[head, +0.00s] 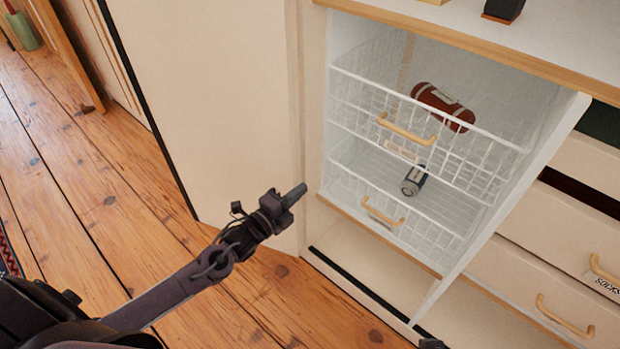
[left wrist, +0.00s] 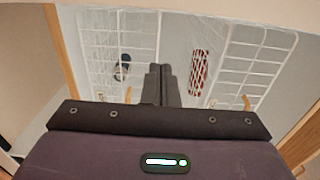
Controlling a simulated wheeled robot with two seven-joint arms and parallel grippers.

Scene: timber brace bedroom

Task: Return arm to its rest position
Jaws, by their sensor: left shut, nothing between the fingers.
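My left gripper (head: 293,195) is shut and empty. In the head view it is in the air, in front of the open cabinet and left of its wire baskets. In the left wrist view its two fingers (left wrist: 161,84) lie together, with the baskets beyond them. My left arm comes in from the lower left. My right gripper cannot be made out; only a small dark part shows at the bottom edge of the head view.
The upper wire basket (head: 482,178) holds a brown-red rolled item (head: 442,106). The lower basket (head: 447,214) lies under it, and a small blue-white item (head: 413,181) shows there. The open cabinet door (head: 215,100) stands left. Closed drawers (head: 545,278) are right. Wooden floor (head: 70,170) is clear.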

